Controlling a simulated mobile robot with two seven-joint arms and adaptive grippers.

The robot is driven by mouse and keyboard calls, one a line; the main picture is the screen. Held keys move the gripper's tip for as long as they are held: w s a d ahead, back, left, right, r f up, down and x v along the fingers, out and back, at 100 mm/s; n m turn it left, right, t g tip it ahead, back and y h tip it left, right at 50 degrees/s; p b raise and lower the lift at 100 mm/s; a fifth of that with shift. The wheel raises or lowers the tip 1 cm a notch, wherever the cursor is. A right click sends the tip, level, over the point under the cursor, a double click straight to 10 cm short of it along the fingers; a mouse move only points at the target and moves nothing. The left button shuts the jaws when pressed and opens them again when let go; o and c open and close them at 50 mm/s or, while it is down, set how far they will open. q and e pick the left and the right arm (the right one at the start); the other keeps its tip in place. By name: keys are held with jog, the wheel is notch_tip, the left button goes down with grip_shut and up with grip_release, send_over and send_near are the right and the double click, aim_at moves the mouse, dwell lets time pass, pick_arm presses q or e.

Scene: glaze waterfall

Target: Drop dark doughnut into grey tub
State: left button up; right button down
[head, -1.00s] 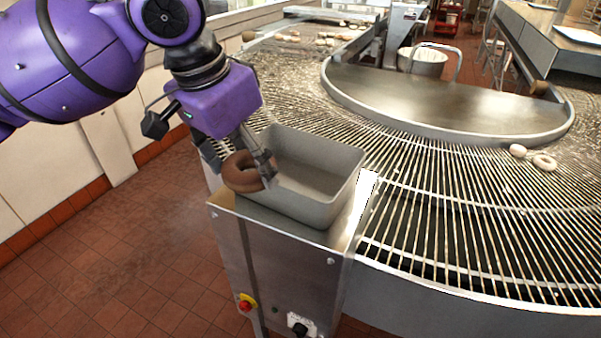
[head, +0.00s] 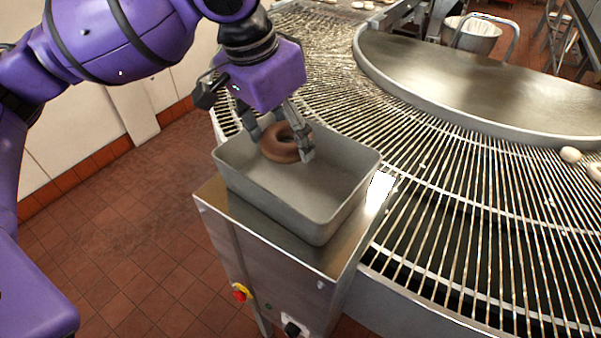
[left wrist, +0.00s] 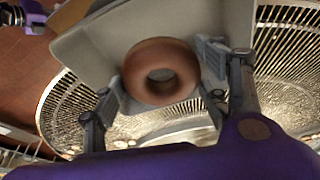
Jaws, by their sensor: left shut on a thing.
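The dark doughnut (head: 284,143) is brown and ring-shaped. My left gripper (head: 283,140) is shut on it and holds it over the back part of the grey tub (head: 335,217). In the left wrist view the doughnut (left wrist: 160,50) sits between the two fingers of the left gripper (left wrist: 160,85), with the tub (left wrist: 238,22) behind it. The tub is a rectangular metal pan standing on a steel cabinet; its visible floor is bare. Whether the doughnut touches the tub cannot be told. My right gripper is not in view.
A curved wire conveyor (head: 470,190) runs behind and right of the tub. Pale doughnuts (head: 571,154) lie on it at the right. Tiled floor is free at the left.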

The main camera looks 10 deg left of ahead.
pick_arm(q)
jog(key=x, duration=0.3)
jog(key=shift+s+a+f, duration=0.1)
jog(key=shift+s+a, duration=0.1)
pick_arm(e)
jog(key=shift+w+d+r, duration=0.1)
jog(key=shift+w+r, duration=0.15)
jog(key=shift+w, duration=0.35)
pick_arm(q)
jog(key=o, duration=1.2)
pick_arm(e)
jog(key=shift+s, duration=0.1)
pick_arm(q)
jog(key=v, duration=1.2)
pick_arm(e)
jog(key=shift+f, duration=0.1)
